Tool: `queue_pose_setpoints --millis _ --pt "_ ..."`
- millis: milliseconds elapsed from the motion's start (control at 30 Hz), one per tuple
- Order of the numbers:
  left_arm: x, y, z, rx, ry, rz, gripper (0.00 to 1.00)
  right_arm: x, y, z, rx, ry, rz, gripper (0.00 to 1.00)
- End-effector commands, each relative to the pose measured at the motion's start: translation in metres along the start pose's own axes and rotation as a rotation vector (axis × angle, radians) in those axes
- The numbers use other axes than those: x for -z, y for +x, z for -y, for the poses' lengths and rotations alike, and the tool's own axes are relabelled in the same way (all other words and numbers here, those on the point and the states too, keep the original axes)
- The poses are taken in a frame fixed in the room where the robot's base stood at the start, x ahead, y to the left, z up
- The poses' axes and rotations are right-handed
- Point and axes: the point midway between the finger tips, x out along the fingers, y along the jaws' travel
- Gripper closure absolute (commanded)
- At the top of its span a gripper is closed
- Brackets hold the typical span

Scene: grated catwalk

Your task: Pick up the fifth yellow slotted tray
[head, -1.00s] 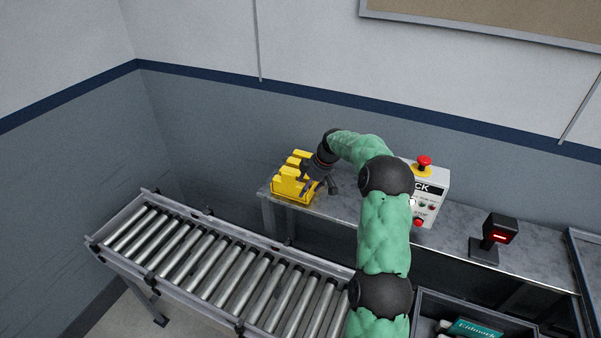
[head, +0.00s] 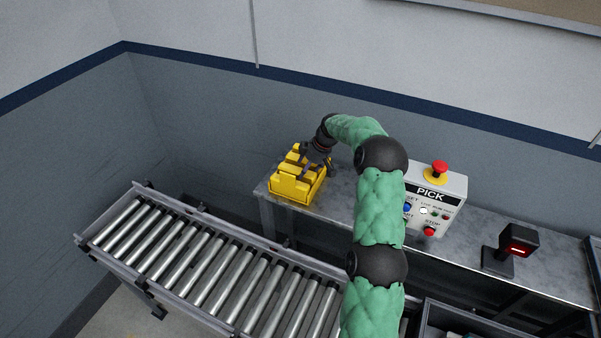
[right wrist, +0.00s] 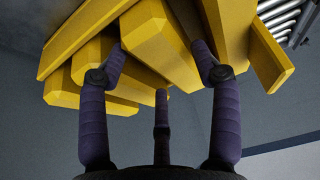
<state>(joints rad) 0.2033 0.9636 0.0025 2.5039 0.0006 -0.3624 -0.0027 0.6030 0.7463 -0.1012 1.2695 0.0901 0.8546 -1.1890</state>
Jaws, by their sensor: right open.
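The yellow slotted tray (head: 295,183) sits on the left end of the grey metal bench, with upright yellow walls and slots between them. In the right wrist view its yellow blocks (right wrist: 155,40) fill the upper part. My right gripper (head: 318,160) is at the tray's right rear side, with its arm reaching in from the front. In the right wrist view its fingers (right wrist: 160,60) are spread open at a yellow block, which shows between them. I cannot tell whether they touch it. The fingertips are partly hidden by the tray in the head view. My left gripper is not in view.
A roller conveyor (head: 215,265) runs in front of the bench (head: 360,215). A control box (head: 437,197) marked PICK with a red button stands right of my arm. A black scanner with a red display (head: 511,246) stands further right. A dark bin (head: 460,325) is at the bottom.

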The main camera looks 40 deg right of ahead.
Motion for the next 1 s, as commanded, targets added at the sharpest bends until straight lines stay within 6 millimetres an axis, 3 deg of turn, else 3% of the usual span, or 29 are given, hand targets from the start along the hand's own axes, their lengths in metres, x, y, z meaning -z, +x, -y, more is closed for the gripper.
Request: queue_pose_setpoints --millis 167,500,800,833,1000 --pt "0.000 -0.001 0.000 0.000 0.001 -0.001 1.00 0.002 0.010 0.000 -0.001 0.000 0.000 0.36" --pt "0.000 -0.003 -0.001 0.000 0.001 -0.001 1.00 0.009 0.051 0.002 0.001 -0.001 0.000 0.36" --pt "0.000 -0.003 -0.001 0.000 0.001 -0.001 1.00 0.008 0.056 0.002 -0.001 0.000 -0.001 0.36" --pt "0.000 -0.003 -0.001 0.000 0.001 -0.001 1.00 0.008 0.056 0.002 -0.001 0.000 -0.001 0.39" --pt "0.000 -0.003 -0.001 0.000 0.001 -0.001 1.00 0.008 0.056 0.002 -0.001 0.000 0.000 0.87"
